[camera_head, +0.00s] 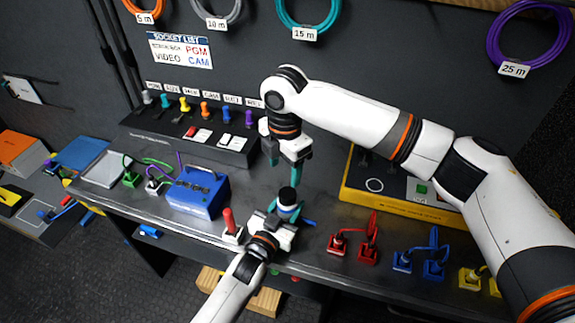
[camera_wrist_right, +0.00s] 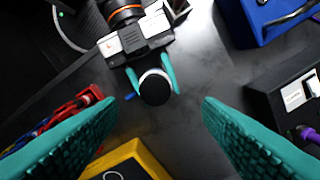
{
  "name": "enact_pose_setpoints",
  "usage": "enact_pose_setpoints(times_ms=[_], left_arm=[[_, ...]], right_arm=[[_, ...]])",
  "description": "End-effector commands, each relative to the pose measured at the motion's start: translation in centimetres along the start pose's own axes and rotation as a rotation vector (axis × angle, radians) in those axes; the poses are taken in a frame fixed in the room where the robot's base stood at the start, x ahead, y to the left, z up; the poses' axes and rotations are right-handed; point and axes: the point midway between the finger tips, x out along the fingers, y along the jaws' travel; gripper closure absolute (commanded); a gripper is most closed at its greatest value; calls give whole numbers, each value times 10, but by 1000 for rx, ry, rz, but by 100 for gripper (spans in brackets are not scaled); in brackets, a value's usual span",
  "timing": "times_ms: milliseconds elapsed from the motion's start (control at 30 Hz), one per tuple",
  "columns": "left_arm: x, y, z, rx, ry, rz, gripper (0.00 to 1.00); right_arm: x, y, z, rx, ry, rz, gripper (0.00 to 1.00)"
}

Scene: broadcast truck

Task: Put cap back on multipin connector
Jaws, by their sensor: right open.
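A short cylindrical piece with a black round top (camera_head: 287,195) and a white and blue band stands up between the teal fingers of my left gripper (camera_head: 284,213). It also shows in the right wrist view as a black disc (camera_wrist_right: 154,88). The left fingers (camera_wrist_right: 154,76) press on its sides, low over the bench. I cannot tell whether the black top is the cap or the connector itself. My right gripper (camera_head: 290,170) points down just above it, open and empty. Its two teal fingers are wide apart in the wrist view (camera_wrist_right: 158,130).
A blue box (camera_head: 198,192) is at left and a yellow-edged box (camera_head: 390,200) at right. Red plugs (camera_head: 354,245), blue plugs (camera_head: 420,260) and a red-handled item (camera_head: 230,226) line the bench front. A black switch panel (camera_head: 195,130) stands behind.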

Motion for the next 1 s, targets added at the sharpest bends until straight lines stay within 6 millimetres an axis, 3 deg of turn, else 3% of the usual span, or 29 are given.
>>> enact_pose_setpoints(times_ms=[200,633,1000], left_arm=[[0,0,0,0,0,0,100],[0,0,0,0,0,0,100],[0,0,0,0,0,0,100]], right_arm=[[0,5,-4,-161,-5,16,40],[3,5,-4,-177,-7,18,40],[54,6,-3,-175,-8,20,40]])
